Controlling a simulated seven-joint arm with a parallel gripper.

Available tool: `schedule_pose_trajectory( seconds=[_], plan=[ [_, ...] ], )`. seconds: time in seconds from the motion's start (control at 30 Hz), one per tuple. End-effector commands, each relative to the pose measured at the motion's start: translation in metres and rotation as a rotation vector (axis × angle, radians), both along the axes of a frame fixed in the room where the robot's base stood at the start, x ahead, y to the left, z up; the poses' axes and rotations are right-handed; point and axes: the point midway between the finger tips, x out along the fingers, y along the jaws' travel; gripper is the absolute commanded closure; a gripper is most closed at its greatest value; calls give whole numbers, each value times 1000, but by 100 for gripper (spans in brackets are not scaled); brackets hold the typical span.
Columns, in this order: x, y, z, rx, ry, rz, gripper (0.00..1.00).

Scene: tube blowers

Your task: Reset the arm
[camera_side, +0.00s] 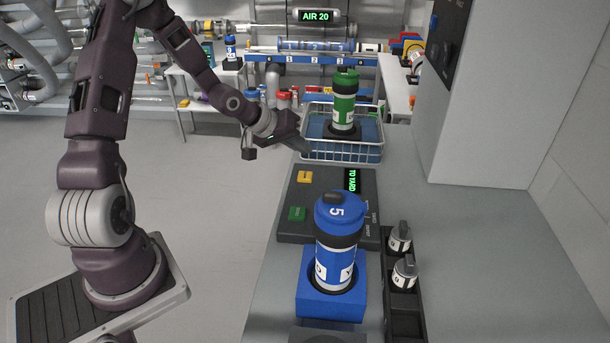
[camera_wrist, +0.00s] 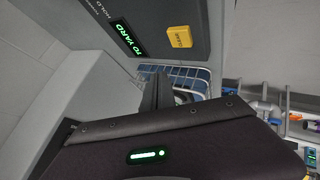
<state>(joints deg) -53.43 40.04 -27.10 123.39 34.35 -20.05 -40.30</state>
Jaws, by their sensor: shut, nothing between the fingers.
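My gripper (camera_side: 299,143) is shut and empty. It hangs in the air above the near left corner of the wire basket (camera_side: 345,157), beyond the control panel. In the wrist view its fingers (camera_wrist: 157,92) point towards the basket (camera_wrist: 188,77), and the dark gripper body hides much of the basket and what is in it. My arm reaches in from the left in the side view.
A green canister (camera_side: 343,105) stands upright in the basket. The panel (camera_side: 330,205) has a yellow button (camera_side: 304,177), a green button (camera_side: 297,214) and a lit "TO YARD" sign (camera_side: 352,180). A blue canister (camera_side: 338,245) stands in a blue holder. Two small grey-topped containers (camera_side: 403,271) sit right.

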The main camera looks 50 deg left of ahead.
Motion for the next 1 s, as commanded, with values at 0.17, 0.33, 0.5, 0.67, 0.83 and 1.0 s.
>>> schedule_pose_trajectory(
  seconds=[0.17,0.33,0.5,0.67,0.83,1.0],
  plan=[
    [0,0,0,1,1,0,100],
    [-16,-17,26,158,83,-77,100],
    [-82,-62,100,454,239,-201,100],
    [-180,-117,156,552,296,-321,100],
    [-268,-161,170,511,286,-493,100],
    [-299,-174,169,479,276,-575,100]
  ],
)
